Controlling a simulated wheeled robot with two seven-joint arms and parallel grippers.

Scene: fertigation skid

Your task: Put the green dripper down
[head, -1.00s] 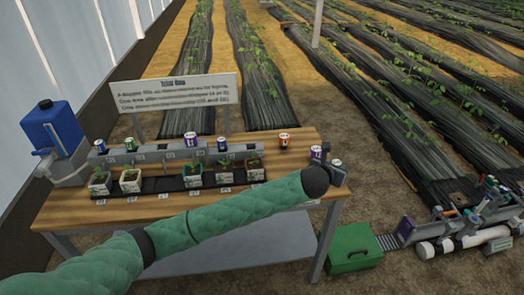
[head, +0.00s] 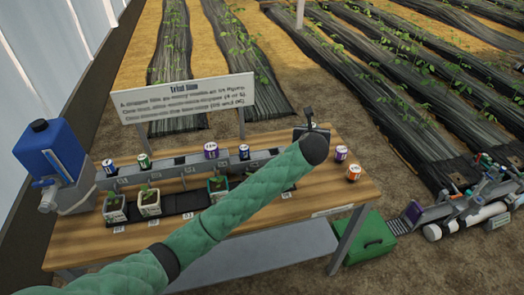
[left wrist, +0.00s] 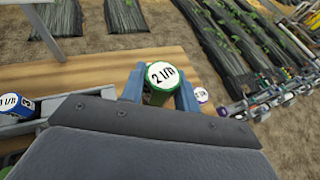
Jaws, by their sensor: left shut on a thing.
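My left gripper (left wrist: 160,92) is shut on the green dripper (left wrist: 161,76), which has a white top marked "2 l/h". Its blue fingers sit on either side of the dripper. In the head view my left gripper (head: 312,127) is over the right part of the wooden table, and the held dripper is hidden there. The wrist view shows tabletop below and beyond it; I cannot tell the height of the gap. Another green-banded dripper (head: 144,160) stands on the grey rack (head: 180,167). My right gripper is in neither view.
A purple dripper (head: 341,153) and an orange one (head: 353,173) stand at the table's right end. Blue (head: 109,166) and purple (head: 211,151) drippers stand on the rack, behind potted seedlings (head: 150,202). A sign (head: 185,103) stands behind. Bare wood (head: 330,190) shows at front right.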

